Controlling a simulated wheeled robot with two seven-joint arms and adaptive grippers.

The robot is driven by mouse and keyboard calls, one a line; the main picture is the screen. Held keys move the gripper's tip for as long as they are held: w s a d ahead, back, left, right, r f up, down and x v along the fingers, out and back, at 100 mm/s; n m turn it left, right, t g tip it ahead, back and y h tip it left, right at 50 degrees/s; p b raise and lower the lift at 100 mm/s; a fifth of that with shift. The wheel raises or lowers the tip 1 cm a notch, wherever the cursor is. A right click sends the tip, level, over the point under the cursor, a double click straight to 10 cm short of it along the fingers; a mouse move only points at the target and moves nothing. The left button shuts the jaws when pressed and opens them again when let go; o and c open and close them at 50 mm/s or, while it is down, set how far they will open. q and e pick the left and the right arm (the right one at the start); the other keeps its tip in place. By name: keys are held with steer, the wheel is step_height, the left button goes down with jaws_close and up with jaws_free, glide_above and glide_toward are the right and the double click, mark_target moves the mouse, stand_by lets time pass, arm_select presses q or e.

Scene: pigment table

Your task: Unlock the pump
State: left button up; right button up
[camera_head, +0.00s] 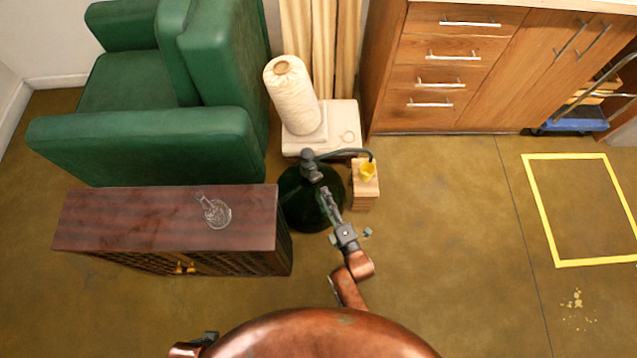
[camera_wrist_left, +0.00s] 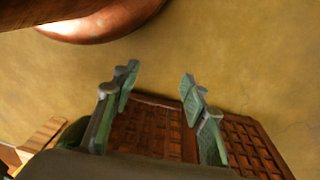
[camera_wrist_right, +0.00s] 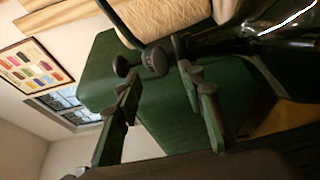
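The pump (camera_head: 309,167) is a dark fitting on top of a dark green glass bottle (camera_head: 300,205), with a curved spout reaching right over a small yellow cup (camera_head: 367,171). In the right wrist view its dark knobbed head (camera_wrist_right: 148,62) lies just beyond my fingertips. My right gripper (camera_head: 327,194) is beside the pump head, on its near side; in the right wrist view (camera_wrist_right: 160,84) its fingers are apart with nothing clearly between them. I cannot tell whether a finger touches the pump. My left gripper (camera_wrist_left: 157,85) is open and empty, low near the cabinet's front.
The cup stands on a wooden block (camera_head: 366,190). A pale roll (camera_head: 292,100) stands behind the bottle.

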mark_target(318, 180)
arm_select(q)
steer(key=w+d+f+t+h+b, duration=0.1)
steer(key=w+d+f+t+b, duration=0.1)
steer(key=w+d+f, duration=0.1)
steer(key=shift+w+d+f, duration=0.15)
steer(key=shift+w+f, duration=0.5)
steer(key=shift+f, duration=0.4)
arm_select(e)
steer(key=shift+x, duration=3.05)
steer(key=shift+c, duration=0.2)
